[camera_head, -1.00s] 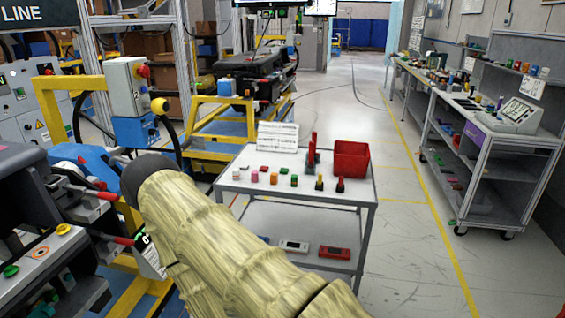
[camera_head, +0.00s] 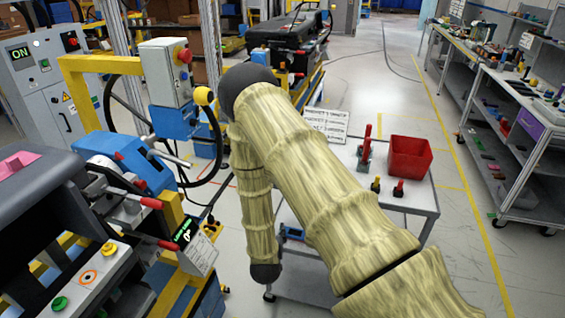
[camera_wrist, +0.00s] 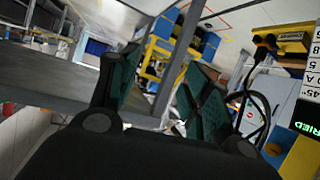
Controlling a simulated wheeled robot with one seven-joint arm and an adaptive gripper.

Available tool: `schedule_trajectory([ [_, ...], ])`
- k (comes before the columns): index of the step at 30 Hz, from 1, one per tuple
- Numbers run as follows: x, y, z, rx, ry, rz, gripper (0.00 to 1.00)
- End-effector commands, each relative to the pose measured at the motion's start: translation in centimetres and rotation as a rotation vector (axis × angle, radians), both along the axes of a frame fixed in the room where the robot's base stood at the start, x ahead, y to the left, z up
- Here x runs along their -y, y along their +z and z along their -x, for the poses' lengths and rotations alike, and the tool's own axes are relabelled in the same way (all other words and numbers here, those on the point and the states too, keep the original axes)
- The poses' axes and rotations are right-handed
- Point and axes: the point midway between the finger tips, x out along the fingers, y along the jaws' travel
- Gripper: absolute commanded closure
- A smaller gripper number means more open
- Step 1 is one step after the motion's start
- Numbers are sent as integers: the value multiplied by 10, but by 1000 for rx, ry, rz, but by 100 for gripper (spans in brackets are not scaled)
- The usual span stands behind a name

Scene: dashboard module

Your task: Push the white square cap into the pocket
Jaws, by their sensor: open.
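My gripper (camera_wrist: 162,88) shows in the wrist view, its two green-padded fingers apart with nothing between them. In the head view my arm crosses the middle and the gripper itself cannot be made out. I cannot make out the white square cap in either current view; my arm covers much of the small table (camera_head: 412,202). The dark dashboard module (camera_head: 50,200) stands at the left of the head view. A pocket cannot be told apart on it.
The light control panel (camera_head: 82,278) has green and yellow buttons. A red bin (camera_head: 409,157) and a red-handled tool (camera_head: 366,150) stand on the small table. A yellow frame with a control box (camera_head: 165,72) is near my arm. The aisle floor (camera_head: 385,80) is clear.

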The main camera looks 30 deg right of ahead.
Motion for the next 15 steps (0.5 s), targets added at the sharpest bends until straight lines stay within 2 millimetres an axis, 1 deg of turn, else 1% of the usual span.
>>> schedule_trajectory([
  [1,14,38,-23,90,-46,42,52],
  [3,30,75,-44,190,-103,95,52],
  [6,45,111,-62,288,-163,148,52],
  [9,53,133,-71,344,-198,181,52],
  [10,55,137,-73,355,-205,187,52],
  [12,59,143,-77,369,-215,195,52],
  [15,68,145,-84,375,-219,198,52],
])
